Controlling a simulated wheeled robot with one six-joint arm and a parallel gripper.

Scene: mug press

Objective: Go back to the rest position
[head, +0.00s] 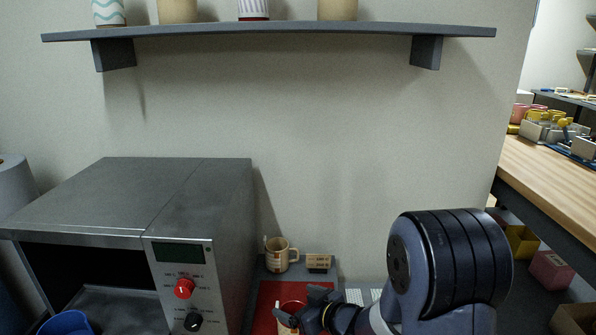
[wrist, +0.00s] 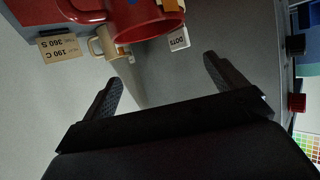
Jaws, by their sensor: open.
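My gripper (head: 304,306) is low in the head view, its dark fingers apart near a red mug (head: 291,306). In the wrist view my gripper (wrist: 161,70) is open, with nothing between its fingers. The red mug (wrist: 150,28) shows beyond the fingertips at the top edge there, partly cut off. In the head view the fingers hide part of the mug, and I cannot tell whether they touch it.
A grey press (head: 200,200) with a red knob (head: 184,289) stands left. A beige mug (head: 277,256) and a small sign (head: 318,262) stand behind a red mat (head: 264,305). A blue container (head: 66,323) is lower left. A wall shelf (head: 270,31) hangs above; a wooden bench (head: 550,185) is right.

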